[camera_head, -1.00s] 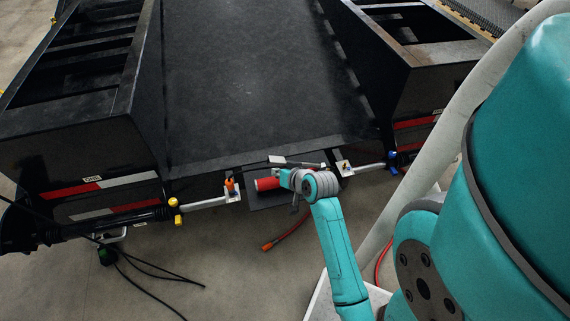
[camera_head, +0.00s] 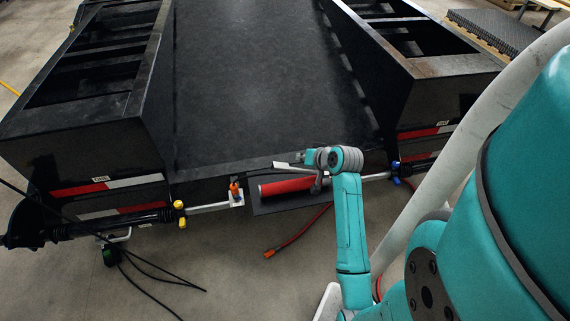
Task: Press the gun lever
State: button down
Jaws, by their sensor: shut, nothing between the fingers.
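The gun has a red cylindrical body (camera_head: 287,187) lying on its side at the trailer's rear edge, over a dark grey plate (camera_head: 262,208). A thin pale bar (camera_head: 284,165), which seems to be its lever, lies just behind the red body. My gripper (camera_head: 317,187) is small and dark under my grey wrist. It is at the right end of the red body and partly hides it. It looks shut and empty. I cannot tell whether it touches the gun or the lever.
An orange-topped fitting (camera_head: 235,190) on a white bracket stands left of the gun. Yellow (camera_head: 180,207) and blue (camera_head: 396,172) fittings are on rods at either side. A red hose (camera_head: 300,236) and black cables (camera_head: 160,278) lie on the floor. The black trailer deck (camera_head: 260,90) behind is bare.

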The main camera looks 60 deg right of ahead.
send_near(281, 163)
jog(key=w+d, duration=0.3)
jog(key=f, duration=0.1)
jog(key=w+f, duration=0.1)
jog(key=shift+a+f, duration=0.3)
jog(key=shift+f, duration=0.05)
jog(key=shift+w+a+f, duration=0.15)
jog(key=shift+w+f, duration=0.1)
jog(key=shift+f, duration=0.3)
